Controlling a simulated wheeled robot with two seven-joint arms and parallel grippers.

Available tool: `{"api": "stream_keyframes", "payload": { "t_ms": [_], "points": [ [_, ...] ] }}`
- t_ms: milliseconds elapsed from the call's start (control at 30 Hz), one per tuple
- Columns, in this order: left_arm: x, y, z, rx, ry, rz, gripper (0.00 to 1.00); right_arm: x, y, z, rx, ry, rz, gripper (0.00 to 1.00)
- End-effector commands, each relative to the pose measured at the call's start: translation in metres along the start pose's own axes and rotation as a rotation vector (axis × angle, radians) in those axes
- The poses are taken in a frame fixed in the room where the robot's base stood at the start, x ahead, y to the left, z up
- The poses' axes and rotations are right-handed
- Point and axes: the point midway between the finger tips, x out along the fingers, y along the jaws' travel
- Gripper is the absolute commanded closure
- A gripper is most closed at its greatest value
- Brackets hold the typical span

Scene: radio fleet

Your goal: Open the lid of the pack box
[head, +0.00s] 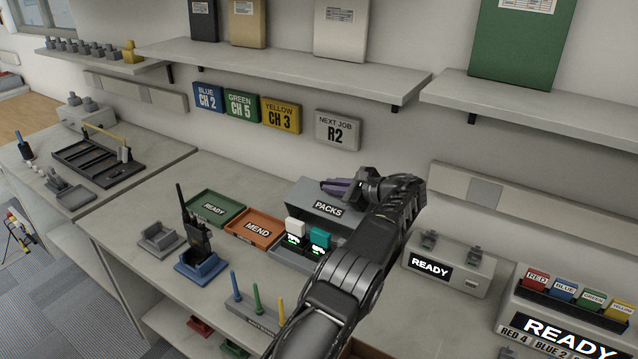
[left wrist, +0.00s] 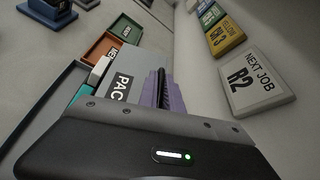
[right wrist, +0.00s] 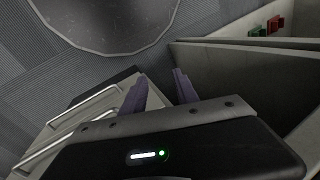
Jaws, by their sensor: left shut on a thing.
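The grey pack box (head: 296,200), with a black PACKS label on its front, stands at the back of the counter against the wall. Its label also shows in the left wrist view (left wrist: 122,84). My left gripper (head: 336,187), with purple fingers, is at the top of the box, shut on its lid. The fingers also show in the left wrist view (left wrist: 160,92). They hide the gripped edge, and I cannot tell how far the lid is raised. My right gripper (right wrist: 160,90) is open and empty, low by the drawer fronts, away from the box.
The green READY tray (head: 214,207), orange MEND tray (head: 254,228) and a charger with white and teal packs (head: 294,227) stand in front of and left of the box. A radio (head: 195,232) stands in a blue cradle. A shelf (head: 290,62) runs above.

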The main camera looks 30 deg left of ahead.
Motion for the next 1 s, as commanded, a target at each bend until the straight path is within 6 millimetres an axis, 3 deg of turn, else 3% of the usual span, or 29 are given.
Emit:
{"api": "stream_keyframes", "payload": {
  "t_ms": [733, 767, 833, 1000],
  "points": [
    [0.0045, -0.0021, -0.0058, -0.001, -0.002, 0.011, 1.0, -0.0075, -0.0016, 0.0013, 0.003, -0.003, 0.003, 0.64],
    [0.0045, -0.0021, -0.0058, -0.001, -0.002, 0.011, 0.9, -0.0076, -0.0016, 0.0013, 0.003, -0.003, 0.003, 0.64],
    [0.0044, -0.0022, -0.0058, 0.0, -0.002, 0.011, 0.84, -0.0076, -0.0017, 0.0013, 0.003, -0.003, 0.003, 0.64],
    [0.0035, -0.003, -0.006, 0.0, -0.001, 0.008, 0.82, -0.0076, -0.0018, 0.0013, 0.003, -0.003, 0.003, 0.64]
  ]
}}
